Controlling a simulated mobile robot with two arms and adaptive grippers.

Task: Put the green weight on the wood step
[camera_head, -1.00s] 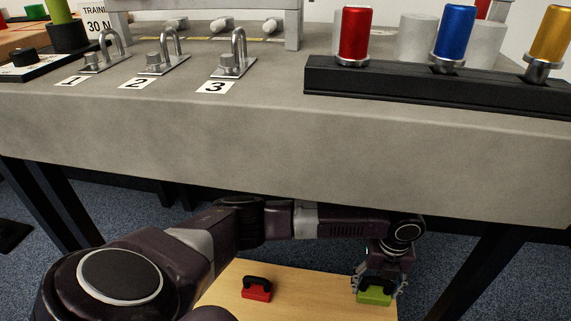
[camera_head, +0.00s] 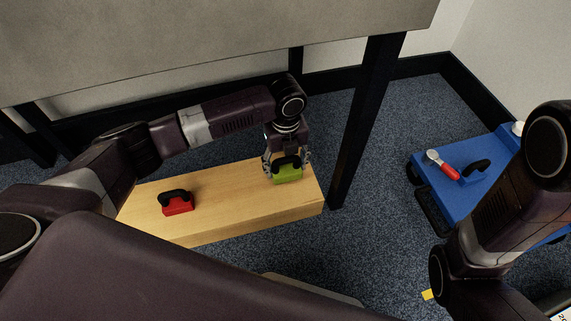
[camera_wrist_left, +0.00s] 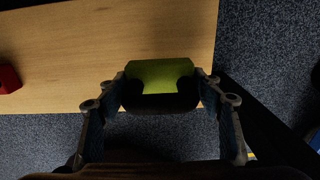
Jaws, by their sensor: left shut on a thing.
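The green weight (camera_head: 287,174) with its black handle is at the right end of the wood step (camera_head: 235,194). My left gripper (camera_head: 287,160) comes down from above and is shut on its handle. In the left wrist view the green weight (camera_wrist_left: 158,74) lies between the two fingers (camera_wrist_left: 160,103), over the step's edge area (camera_wrist_left: 100,50). It seems to touch the step's top, but its underside is hidden. My right arm shows at the right, but its gripper is out of view.
A red weight (camera_head: 177,203) with a black handle stands on the step's left part. A table leg (camera_head: 362,120) rises close to the step's right end. A blue platform (camera_head: 455,190) with a red-handled tool (camera_head: 442,165) is on the right.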

